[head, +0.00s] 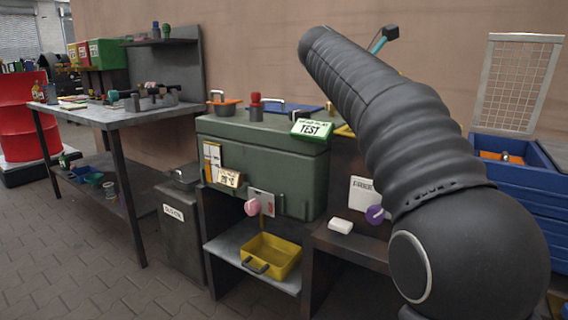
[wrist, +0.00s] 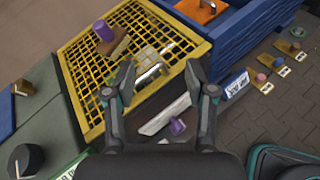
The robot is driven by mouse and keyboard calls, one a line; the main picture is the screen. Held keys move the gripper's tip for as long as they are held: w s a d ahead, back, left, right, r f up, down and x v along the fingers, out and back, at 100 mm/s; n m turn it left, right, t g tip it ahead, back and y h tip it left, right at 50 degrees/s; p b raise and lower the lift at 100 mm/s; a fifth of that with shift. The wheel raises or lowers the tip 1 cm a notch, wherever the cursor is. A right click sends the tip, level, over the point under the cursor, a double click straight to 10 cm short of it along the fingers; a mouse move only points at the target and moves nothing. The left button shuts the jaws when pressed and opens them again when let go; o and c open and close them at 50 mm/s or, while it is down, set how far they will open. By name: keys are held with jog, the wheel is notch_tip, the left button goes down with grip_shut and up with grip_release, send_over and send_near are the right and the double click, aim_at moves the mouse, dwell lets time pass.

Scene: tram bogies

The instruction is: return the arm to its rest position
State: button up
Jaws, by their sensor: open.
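My arm (head: 400,130) rises on the right of the head view and leans up and to the left, in front of the wall. A small dark and teal part, perhaps of my gripper, shows behind its upper end; the rest is hidden there. In the wrist view, my gripper (wrist: 158,78) is open, with its two dark, teal-marked fingers well apart. No held object shows between them. Beyond and below the fingers is a yellow mesh basket or rack (wrist: 85,75) with a purple cylinder (wrist: 103,31) and a metal piece on it.
A green cabinet (head: 260,165) carries a green TEST box (head: 312,129). A yellow tray (head: 271,256) sits on the shelf below. Blue bins (head: 510,185) stand at the right, behind my arm. A workbench (head: 125,115) and red drum (head: 22,115) are at left. Paved floor is free at lower left.

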jog(key=w+a+f+m+y, duration=0.2)
jog(key=a+f+m+y, duration=0.15)
jog(key=f, duration=0.65)
jog(key=s+a+f+m+y, duration=0.3)
jog(key=s+f+m, duration=0.3)
jog(key=f, duration=0.4)
jog(key=s+a+f+m+y, duration=0.1)
jog(key=s+f+m, duration=0.4)
jog(key=s, duration=1)
jog(key=s+a+f+m+y, duration=0.1)
jog(key=s+f+m+y, duration=0.3)
jog(key=s+f, duration=0.6)
jog(key=s+m, duration=0.2)
jog(key=s, duration=0.2)
jog(key=shift+s, duration=0.4)
jog(key=shift+a+y, duration=0.1)
jog(key=shift+y, duration=0.15)
jog(key=shift+c, duration=1.3)
